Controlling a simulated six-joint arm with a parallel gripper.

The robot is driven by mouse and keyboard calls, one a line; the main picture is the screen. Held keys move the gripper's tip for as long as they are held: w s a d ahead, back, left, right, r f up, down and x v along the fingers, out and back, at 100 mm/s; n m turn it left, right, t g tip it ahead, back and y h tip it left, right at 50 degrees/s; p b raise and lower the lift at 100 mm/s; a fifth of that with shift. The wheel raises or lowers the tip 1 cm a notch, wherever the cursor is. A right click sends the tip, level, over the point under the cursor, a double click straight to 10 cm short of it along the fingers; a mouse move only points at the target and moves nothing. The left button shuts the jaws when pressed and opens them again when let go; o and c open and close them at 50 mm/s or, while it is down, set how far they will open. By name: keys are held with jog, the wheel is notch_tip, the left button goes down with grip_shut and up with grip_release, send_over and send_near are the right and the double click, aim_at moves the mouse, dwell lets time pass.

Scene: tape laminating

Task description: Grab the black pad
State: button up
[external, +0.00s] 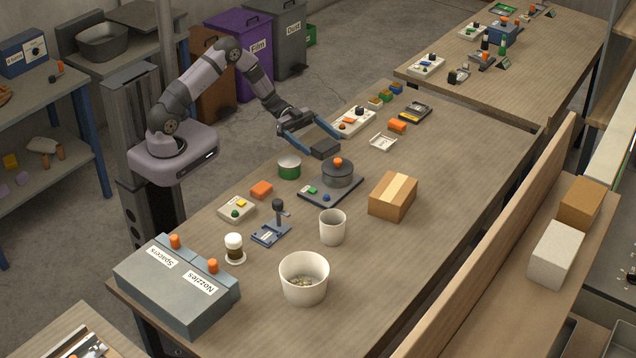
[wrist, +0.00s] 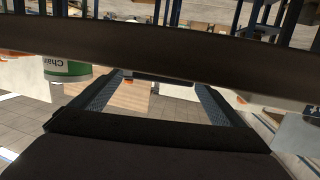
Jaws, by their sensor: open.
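My gripper (external: 322,143) is open over the middle of the workbench, its two blue-edged fingers spread apart. A dark block (external: 325,149) shows at the fingertips. I cannot tell whether it is the black pad or part of my gripper, or whether it is held. In the wrist view a wide dark bar (wrist: 160,45) crosses the picture in front of the fingers and hides much of the scene. A flat black tray-like piece (external: 415,111) lies farther back on the bench. A dark square base (external: 330,194) carries a grey pot near the bench's middle.
A green can (external: 289,167) stands left of the pot (external: 338,176); a green can also shows in the wrist view (wrist: 68,69). A cardboard box (external: 393,196), white cup (external: 332,227) and white bin (external: 304,278) stand nearer. Bare bench lies right of the box.

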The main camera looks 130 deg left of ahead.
aim_at(331, 150)
jog(key=shift+p+x, duration=1.05)
jog(key=shift+x, duration=2.45)
jog(key=shift+a+f, duration=0.2)
jog(key=c, duration=1.1)
